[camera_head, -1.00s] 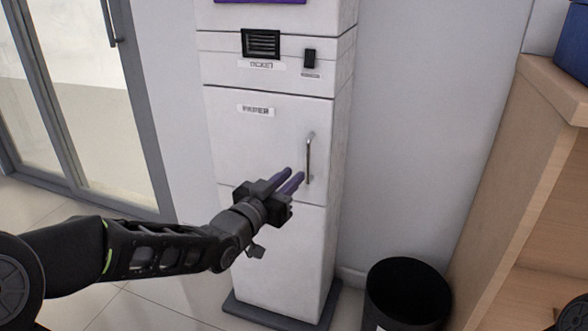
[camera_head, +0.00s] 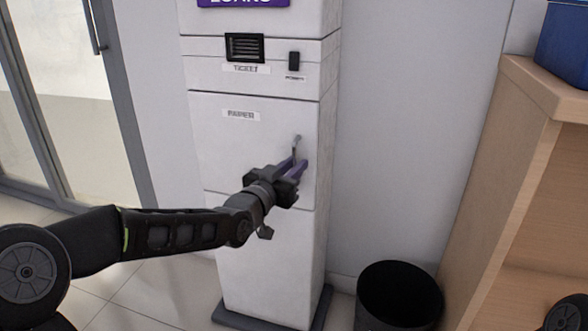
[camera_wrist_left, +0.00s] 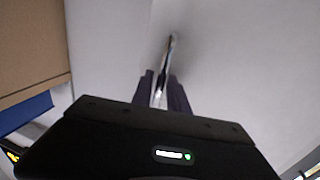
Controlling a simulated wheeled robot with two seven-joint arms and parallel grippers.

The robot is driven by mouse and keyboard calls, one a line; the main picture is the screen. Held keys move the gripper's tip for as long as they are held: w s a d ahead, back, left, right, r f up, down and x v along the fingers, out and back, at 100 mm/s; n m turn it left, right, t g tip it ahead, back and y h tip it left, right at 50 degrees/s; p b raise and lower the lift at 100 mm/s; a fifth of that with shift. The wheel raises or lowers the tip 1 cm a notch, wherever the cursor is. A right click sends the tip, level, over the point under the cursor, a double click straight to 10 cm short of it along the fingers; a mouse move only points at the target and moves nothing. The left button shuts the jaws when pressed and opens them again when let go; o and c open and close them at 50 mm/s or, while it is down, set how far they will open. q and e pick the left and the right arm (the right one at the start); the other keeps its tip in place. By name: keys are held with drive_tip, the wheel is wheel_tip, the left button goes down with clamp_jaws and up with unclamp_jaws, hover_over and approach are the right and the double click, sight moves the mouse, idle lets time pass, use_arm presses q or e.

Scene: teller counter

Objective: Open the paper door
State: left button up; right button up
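The paper door (camera_head: 235,150) is a white panel labelled PAPER on the front of a white kiosk, and it looks closed. Its upright metal handle (camera_head: 297,146) is at the door's right side, with its lower part hidden by my gripper. My left gripper (camera_head: 296,165) is at the handle, its purple fingers pointing at the door. In the left wrist view the shiny handle (camera_wrist_left: 170,48) runs down between the two fingers (camera_wrist_left: 162,92), which stand either side of it with a small gap. My right gripper is not in view.
A black bin (camera_head: 398,296) stands on the floor right of the kiosk, beside a wooden counter (camera_head: 490,150). A glass door (camera_head: 75,90) is at the left.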

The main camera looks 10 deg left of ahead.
use_arm(q)
clamp_jaws()
idle(1.5)
